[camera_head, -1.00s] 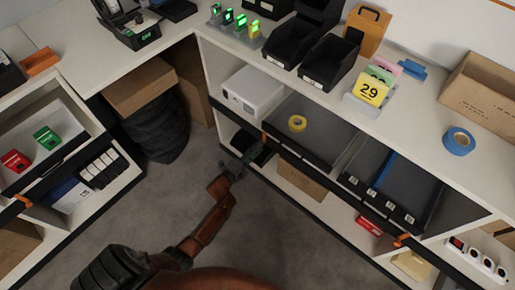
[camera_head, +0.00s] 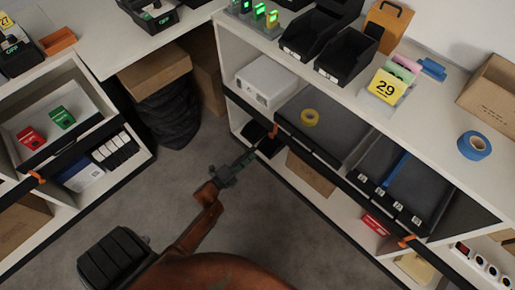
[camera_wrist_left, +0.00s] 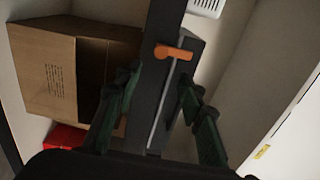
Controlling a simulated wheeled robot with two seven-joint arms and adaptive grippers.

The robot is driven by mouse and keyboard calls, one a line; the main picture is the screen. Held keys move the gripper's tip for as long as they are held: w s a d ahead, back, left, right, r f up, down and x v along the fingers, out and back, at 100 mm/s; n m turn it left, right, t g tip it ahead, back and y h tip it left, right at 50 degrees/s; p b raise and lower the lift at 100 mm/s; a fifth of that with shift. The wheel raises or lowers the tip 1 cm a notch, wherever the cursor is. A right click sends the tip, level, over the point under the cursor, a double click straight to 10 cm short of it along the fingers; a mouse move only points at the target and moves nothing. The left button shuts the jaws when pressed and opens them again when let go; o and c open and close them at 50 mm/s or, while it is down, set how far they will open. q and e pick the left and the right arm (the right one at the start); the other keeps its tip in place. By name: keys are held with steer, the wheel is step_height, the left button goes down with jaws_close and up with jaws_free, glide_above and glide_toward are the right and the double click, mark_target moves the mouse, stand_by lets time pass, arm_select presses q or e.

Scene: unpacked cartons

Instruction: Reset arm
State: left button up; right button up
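My left gripper (camera_head: 242,162) is in front of the long shelf unit, just below and left of the orange handle (camera_head: 274,131) on the open drawer (camera_head: 350,145). In the left wrist view its two green-black fingers (camera_wrist_left: 158,92) stand apart with nothing gripped between them. The dark drawer front and the orange handle (camera_wrist_left: 173,52) show beyond the fingertips; I see no contact. My left arm (camera_head: 195,230) reaches up from the bottom of the head view. My right gripper is not in view.
A cardboard box (camera_head: 311,173) sits on the shelf below. Grey floor (camera_head: 290,240) is clear right of my arm.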

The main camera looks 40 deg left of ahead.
arm_select(q)
steer(key=shift+s, duration=0.5)
